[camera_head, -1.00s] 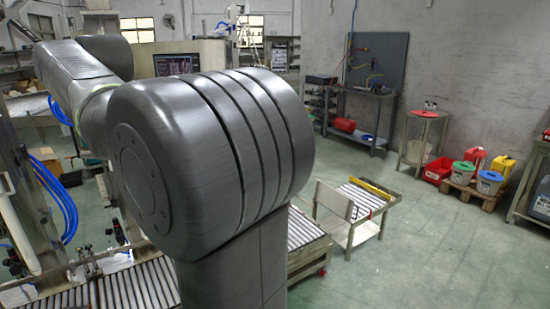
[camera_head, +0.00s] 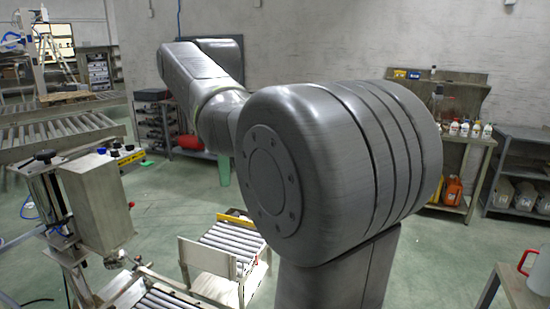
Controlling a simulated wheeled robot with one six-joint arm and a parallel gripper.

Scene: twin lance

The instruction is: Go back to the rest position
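My own grey arm (camera_head: 330,165) fills the middle of the head view, with a large rounded joint in front. A slimmer link (camera_head: 200,80) reaches away from it to the upper left. My gripper does not show in this view, so its opening and anything in it are hidden. No rest position is marked in the picture.
A roller conveyor (camera_head: 60,135) and a machine with a metal box (camera_head: 98,200) stand at the left. A small roller cart (camera_head: 215,265) is at the lower middle. A bench with bottles (camera_head: 465,140) and shelves (camera_head: 520,165) line the right wall. Green floor (camera_head: 440,250) is open at the right.

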